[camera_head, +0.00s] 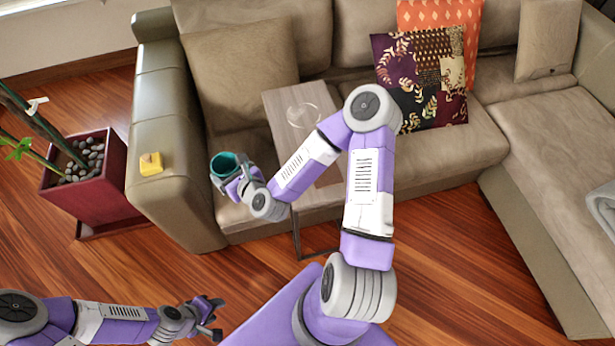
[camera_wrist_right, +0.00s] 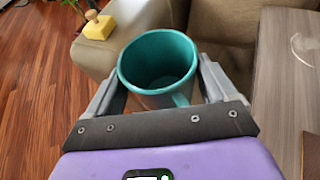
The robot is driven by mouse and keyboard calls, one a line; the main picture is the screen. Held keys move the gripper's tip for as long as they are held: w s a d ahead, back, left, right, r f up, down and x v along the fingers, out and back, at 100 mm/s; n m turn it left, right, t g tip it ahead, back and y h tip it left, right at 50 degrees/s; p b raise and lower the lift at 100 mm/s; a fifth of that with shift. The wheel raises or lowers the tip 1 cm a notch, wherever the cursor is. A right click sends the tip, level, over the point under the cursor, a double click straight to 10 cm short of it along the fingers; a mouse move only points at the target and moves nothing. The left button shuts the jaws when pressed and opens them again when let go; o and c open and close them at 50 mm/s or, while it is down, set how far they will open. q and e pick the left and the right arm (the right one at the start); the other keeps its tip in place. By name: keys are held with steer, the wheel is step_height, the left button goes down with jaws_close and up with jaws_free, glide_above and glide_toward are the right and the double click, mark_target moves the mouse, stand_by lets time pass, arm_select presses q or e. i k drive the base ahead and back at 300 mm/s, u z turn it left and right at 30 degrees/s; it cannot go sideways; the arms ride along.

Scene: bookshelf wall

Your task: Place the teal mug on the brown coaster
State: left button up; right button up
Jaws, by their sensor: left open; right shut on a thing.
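The teal mug (camera_head: 224,162) is upright in the air between the sofa's left armrest and the small table in the head view. My right gripper (camera_head: 236,182) is shut on it. In the right wrist view the mug (camera_wrist_right: 158,62) sits between the two fingers, its open top facing the camera and its handle toward the palm. My left gripper (camera_head: 212,318) is open and empty, low at the left above the wooden floor.
The small grey-brown table (camera_head: 285,98) stands against the sofa, partly hidden by my right arm. A yellow block with a knob (camera_head: 151,164) sits on the armrest (camera_head: 170,120). A red planter (camera_head: 95,188) stands at left. Cushions (camera_head: 420,75) lie on the sofa.

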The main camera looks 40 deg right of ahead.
mark_target(329, 176)
steer(key=u, duration=0.5)
steer(key=k, duration=1.1)
steer(key=z, duration=0.35)
